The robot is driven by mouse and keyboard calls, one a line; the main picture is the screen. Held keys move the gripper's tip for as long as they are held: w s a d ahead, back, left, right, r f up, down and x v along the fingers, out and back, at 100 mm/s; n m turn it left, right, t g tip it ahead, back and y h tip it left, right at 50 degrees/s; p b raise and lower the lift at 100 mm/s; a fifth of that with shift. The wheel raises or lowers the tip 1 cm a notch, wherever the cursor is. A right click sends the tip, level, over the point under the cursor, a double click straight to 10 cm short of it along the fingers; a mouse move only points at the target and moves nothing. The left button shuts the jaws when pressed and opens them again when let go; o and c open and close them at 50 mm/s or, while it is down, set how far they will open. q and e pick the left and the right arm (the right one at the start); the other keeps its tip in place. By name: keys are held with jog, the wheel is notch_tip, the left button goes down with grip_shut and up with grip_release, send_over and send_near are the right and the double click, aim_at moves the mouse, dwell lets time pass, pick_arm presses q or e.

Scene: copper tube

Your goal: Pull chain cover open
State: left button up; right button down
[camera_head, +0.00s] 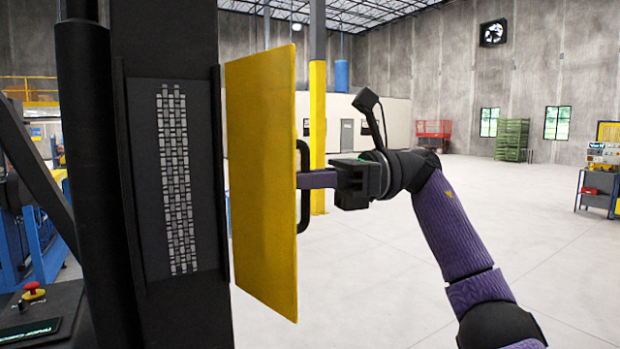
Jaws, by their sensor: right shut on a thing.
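The yellow chain cover (262,190) stands swung out from a dark machine column, its edge beside the column's right side. The recess it belongs to is exposed and shows the grey chain (176,180) running upright. A black handle (304,218) is on the cover's right-hand face. My right gripper (305,180) comes in from the right and is shut on the handle at about its middle. The cover's edge hides part of the handle and the fingertips. My left gripper is not in view.
The dark machine column (170,30) fills the left side. A red push button (33,292) sits on a dark console at lower left. A yellow pillar (317,120) stands behind the cover. The floor (380,270) to the right is open.

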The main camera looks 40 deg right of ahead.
jog(key=c, duration=0.7)
grip_release()
jog(key=shift+w+a, duration=0.1)
jog(key=shift+w, duration=0.15)
jog(key=shift+s, duration=0.1)
jog(key=p+v, duration=0.2)
jog(key=v, duration=0.8)
jog(key=shift+p, duration=0.4)
